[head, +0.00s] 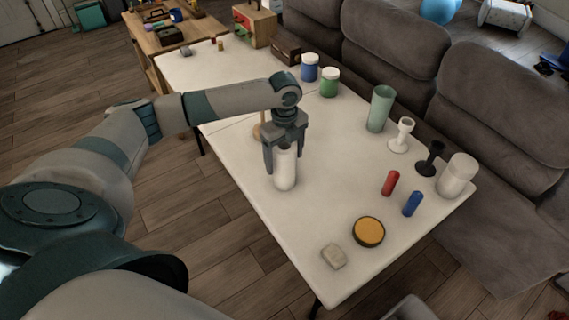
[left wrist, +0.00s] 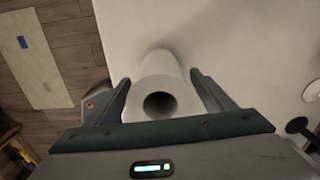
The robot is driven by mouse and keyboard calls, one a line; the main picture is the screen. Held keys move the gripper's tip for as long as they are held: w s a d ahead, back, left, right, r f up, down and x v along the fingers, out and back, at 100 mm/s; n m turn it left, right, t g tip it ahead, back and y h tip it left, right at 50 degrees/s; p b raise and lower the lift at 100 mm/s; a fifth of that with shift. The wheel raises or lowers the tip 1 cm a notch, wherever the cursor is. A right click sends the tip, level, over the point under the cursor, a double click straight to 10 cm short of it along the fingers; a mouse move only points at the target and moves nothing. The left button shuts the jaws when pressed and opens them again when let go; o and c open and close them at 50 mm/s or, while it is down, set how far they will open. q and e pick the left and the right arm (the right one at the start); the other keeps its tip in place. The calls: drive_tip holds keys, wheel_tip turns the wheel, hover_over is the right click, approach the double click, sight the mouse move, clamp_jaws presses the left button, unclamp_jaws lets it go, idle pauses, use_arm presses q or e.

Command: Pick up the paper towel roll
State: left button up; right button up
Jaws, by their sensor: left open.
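The white paper towel roll (head: 285,178) stands upright near the left edge of the white table (head: 325,270). My left gripper (head: 283,163) is directly above it, pointing down, with its fingers on either side of the upper part of the roll. In the left wrist view the roll (left wrist: 140,105) lies between the two open fingers (left wrist: 168,98), its dark core hole facing the camera. A small gap shows beside the right finger; contact on the left side cannot be told. My right gripper is not in view.
To the right stand a green vase (head: 380,108), white goblet (head: 402,135), black goblet (head: 431,158) and white jar (head: 457,175). Red (head: 390,183) and blue (head: 412,203) cylinders and a yellow disc (head: 368,232) are nearer. A sofa (head: 490,130) borders the table's far side.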

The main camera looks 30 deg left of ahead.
use_arm(q)
drive_tip(key=c, duration=1.1)
drive_tip(key=shift+r, duration=0.15)
